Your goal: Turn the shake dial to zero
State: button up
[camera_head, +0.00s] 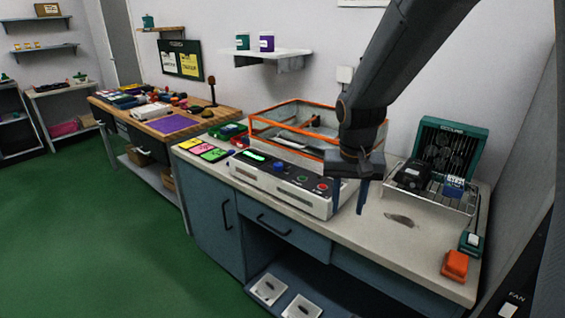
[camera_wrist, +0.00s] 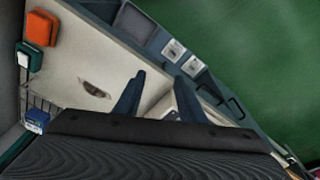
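A white console (camera_head: 265,184) stands on the bench with a lit green display (camera_head: 255,155), and an orange-framed clear box is behind it. Its sloped front carries small round controls: a blue one (camera_head: 280,167), a green one (camera_head: 303,179) and a red one (camera_head: 322,187). I cannot tell which is the shake dial, nor read any setting. My gripper (camera_head: 348,208) points down at the console's right end, beside the red control. In the wrist view, the two blue fingers of my gripper (camera_wrist: 160,76) stand apart with nothing between them. Part of the console is hidden behind my gripper.
An orange block (camera_head: 455,265) and a green-and-white switch (camera_head: 471,242) sit at the right edge.

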jog(key=w+a+m+t+b, duration=0.1)
jog(key=w+a, duration=0.4)
jog(key=w, duration=0.3)
jog(key=w+a+m, duration=0.2)
jog(key=w+a, duration=0.2)
jog(key=w, duration=0.4)
jog(key=m+t+h+b, duration=0.1)
jog(key=m+t+h, duration=0.1)
jog(key=m, duration=0.1)
send_near(278, 164)
jog(key=shift+p+x, duration=0.7)
jog(key=shift+x, duration=3.55)
jog(key=shift+w, duration=0.15)
jog(key=c, duration=0.8)
